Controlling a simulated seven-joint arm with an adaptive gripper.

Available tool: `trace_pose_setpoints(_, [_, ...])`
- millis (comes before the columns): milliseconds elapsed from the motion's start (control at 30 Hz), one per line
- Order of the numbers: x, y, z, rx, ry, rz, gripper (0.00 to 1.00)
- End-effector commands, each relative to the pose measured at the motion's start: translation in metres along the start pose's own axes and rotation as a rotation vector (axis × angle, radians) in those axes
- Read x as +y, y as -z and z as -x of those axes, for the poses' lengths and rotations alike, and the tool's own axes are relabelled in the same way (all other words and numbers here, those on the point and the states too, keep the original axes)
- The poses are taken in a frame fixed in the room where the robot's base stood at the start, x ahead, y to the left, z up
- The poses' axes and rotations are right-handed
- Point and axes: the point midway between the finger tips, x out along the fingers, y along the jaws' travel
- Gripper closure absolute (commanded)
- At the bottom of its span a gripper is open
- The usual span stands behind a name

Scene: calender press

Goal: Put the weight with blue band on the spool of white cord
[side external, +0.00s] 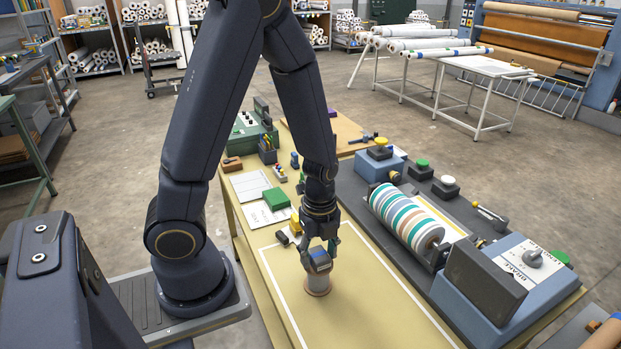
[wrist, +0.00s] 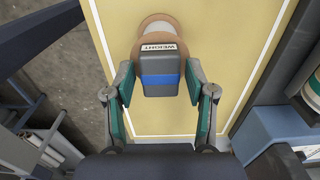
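The weight with the blue band (side external: 319,259) is a dark grey block. In the wrist view the weight (wrist: 160,66) shows its white WEIGHT label and blue band between my fingertips. The spool of white cord (side external: 317,283) stands upright on the table directly below the weight. Its tan flange (wrist: 148,24) shows behind the weight in the wrist view. I cannot tell whether weight and spool touch.
The yellow table (side external: 375,305) is clear around the spool. A machine with a striped roller (side external: 407,215) and a blue brake box (side external: 515,275) stands at the right. A green block (side external: 276,199) and small items lie behind my gripper.

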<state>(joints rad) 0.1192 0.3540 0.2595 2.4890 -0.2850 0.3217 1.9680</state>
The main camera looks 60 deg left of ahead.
Motion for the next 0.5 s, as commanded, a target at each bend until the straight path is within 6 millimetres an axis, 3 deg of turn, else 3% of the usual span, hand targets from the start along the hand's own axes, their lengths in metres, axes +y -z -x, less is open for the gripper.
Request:
trace_pose_setpoints(367, [0.0, 0.0, 0.002, 0.0, 0.001, -0.001, 0.36])
trace_pose_setpoints(500, [-0.002, 0.001, 0.016, 0.002, 0.007, -0.003, 0.36])
